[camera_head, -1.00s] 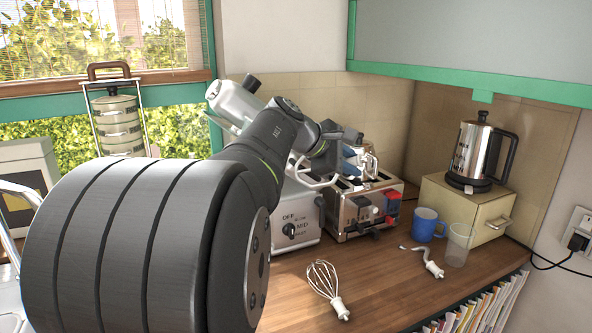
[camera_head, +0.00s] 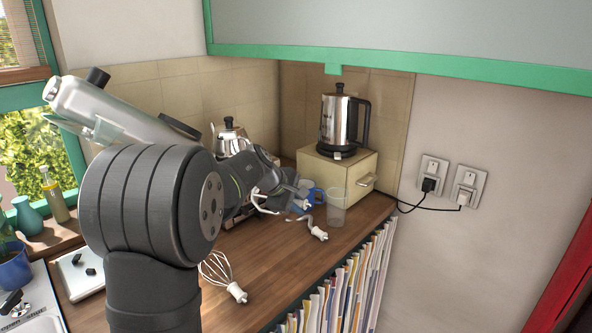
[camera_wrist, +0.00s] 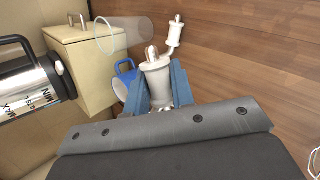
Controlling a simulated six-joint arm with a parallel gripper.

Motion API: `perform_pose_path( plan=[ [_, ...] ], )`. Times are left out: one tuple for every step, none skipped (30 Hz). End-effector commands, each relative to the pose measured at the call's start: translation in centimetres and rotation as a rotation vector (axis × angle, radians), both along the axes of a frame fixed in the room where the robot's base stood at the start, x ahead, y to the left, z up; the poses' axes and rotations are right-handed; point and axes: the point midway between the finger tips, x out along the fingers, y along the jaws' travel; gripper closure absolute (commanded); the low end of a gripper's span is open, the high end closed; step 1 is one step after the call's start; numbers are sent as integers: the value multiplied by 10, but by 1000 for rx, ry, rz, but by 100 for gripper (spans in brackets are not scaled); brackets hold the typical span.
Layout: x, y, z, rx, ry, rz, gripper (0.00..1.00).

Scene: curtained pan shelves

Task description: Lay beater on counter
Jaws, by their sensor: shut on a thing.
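My gripper (camera_wrist: 158,90), with blue fingers, is shut on the beater (camera_wrist: 156,75); its pale hub stands between the fingers in the wrist view. The height above the wood is hard to tell. A wire whisk (camera_head: 217,268) lies nearer the front.
A clear cup (camera_head: 337,214) and a blue mug (camera_wrist: 123,84) stand close to my gripper. Behind them a kettle (camera_head: 339,125) sits on a cream box (camera_head: 333,173). Books (camera_head: 345,280) line the counter's front edge. Bare wood lies between whisk and hook.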

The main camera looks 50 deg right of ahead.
Motion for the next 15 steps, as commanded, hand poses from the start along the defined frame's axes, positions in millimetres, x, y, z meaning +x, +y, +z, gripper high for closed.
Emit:
perform_pose_path(
  plan=[
    [2,-1,-14,6,-3,6,100],
    [2,-1,-20,9,-6,9,100],
    [3,-2,-26,11,-11,13,100],
    [4,-2,-30,12,-13,15,100],
    [5,-2,-33,13,-14,17,100],
    [5,-2,-35,13,-17,19,100],
    [5,-3,-37,13,-17,21,100],
    [6,-3,-38,14,-18,21,100],
    [6,-3,-38,14,-18,21,100],
    [6,-3,-38,14,-18,21,100],
    [6,-3,-38,14,-18,21,100],
    [6,-3,-38,14,-18,21,100],
    [6,-3,-38,14,-18,21,100],
    [6,-3,-38,14,-18,21,100],
    [6,-2,-38,14,-18,21,100]
  ],
)
